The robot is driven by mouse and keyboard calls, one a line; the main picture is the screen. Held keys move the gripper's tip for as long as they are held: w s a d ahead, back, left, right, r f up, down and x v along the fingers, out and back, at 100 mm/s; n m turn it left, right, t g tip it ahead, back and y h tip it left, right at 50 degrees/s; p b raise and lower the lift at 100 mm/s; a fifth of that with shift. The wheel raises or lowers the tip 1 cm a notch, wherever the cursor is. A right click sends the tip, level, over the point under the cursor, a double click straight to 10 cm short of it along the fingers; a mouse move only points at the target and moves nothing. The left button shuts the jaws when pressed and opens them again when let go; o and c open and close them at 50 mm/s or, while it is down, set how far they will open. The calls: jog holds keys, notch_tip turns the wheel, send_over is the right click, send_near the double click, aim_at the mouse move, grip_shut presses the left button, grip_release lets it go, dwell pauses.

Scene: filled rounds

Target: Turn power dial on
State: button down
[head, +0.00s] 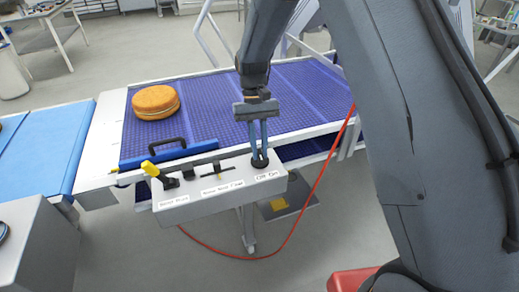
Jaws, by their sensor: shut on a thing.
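The power dial (260,163) is a small dark knob on top of the grey control box (205,203), at its right end above an "Off On" label. My gripper (259,157) points down over it with its two blue fingers shut on the dial. The fingers hide most of the knob, so which way it is turned cannot be told.
Left of the dial on the box are a slider (217,168) and a yellow-tipped lever (151,169). A dark handle (166,146) stands behind them. A round orange-brown cake (155,102) lies on the blue-purple conveyor (205,110). A red cable (312,190) hangs to the right.

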jog(key=n, duration=0.2)
jog(key=n+h, duration=0.1)
jog(key=n, duration=0.1)
jog(key=shift+a+n+t+h, duration=0.2)
jog(key=shift+n+t+h, duration=0.1)
jog(key=shift+t, duration=0.1)
jog(key=shift+r+n+t+h, duration=0.1)
jog(key=shift+n+t+h, duration=0.3)
jog(key=shift+n, duration=1)
jog(key=c, duration=1.7)
grip_release()
jog(key=shift+s, duration=0.1)
jog(key=shift+b+v, duration=1.35)
jog(key=shift+v, duration=2.5)
